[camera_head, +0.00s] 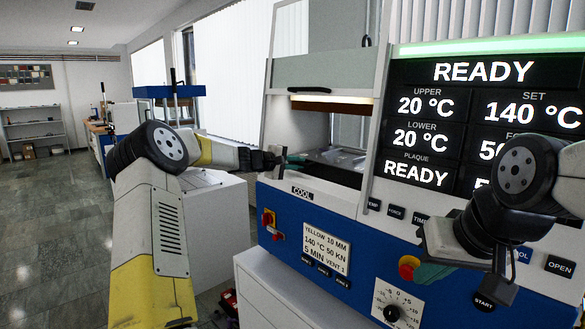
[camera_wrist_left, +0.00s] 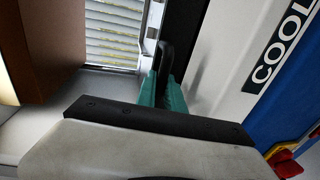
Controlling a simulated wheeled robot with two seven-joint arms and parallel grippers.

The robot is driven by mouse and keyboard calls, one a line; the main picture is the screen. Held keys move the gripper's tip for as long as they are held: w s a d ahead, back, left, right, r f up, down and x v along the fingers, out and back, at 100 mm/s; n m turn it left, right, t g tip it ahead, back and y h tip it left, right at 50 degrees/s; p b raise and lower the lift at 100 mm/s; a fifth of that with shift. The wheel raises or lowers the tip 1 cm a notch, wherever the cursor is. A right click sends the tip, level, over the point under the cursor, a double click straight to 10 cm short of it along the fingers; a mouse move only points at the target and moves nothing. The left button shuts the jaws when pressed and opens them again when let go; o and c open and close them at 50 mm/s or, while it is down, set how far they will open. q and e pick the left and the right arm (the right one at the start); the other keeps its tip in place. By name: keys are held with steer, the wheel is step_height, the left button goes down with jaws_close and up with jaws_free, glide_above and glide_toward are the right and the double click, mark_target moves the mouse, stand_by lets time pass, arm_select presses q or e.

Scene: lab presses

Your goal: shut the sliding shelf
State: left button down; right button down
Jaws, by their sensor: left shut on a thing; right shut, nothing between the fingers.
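The sliding shelf (camera_head: 338,157) appears as a grey metal surface in the open bay of the press, above the label COOL. How far it sticks out is hard to tell. My left gripper (camera_head: 293,161) is at the left side of this bay. My right gripper (camera_head: 432,273) is shut and empty in front of the press's lower panel, beside the red-and-yellow knob.
A raised guard door (camera_head: 318,72) hangs above the bay. The display (camera_head: 484,120) reads READY. The blue panel carries a red switch (camera_head: 269,222), a red-and-yellow knob (camera_head: 408,266) and a dial (camera_head: 392,308). Open floor (camera_head: 60,225) lies at the left.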

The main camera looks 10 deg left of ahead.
arm_select(q)
steer(key=shift+w+d+f, duration=0.1)
steer(key=shift+w+d, duration=0.2)
steer(key=shift+w, duration=0.15)
steer(key=c, duration=1.5)
jaws_free()
steer(key=shift+r, duration=0.3)
steer(key=shift+w+d, duration=0.1)
steer(key=shift+f+v, duration=0.15)
steer(key=shift+v, duration=1.85)
steer(key=shift+f+v, duration=0.15)
steer(key=shift+v, duration=1.85)
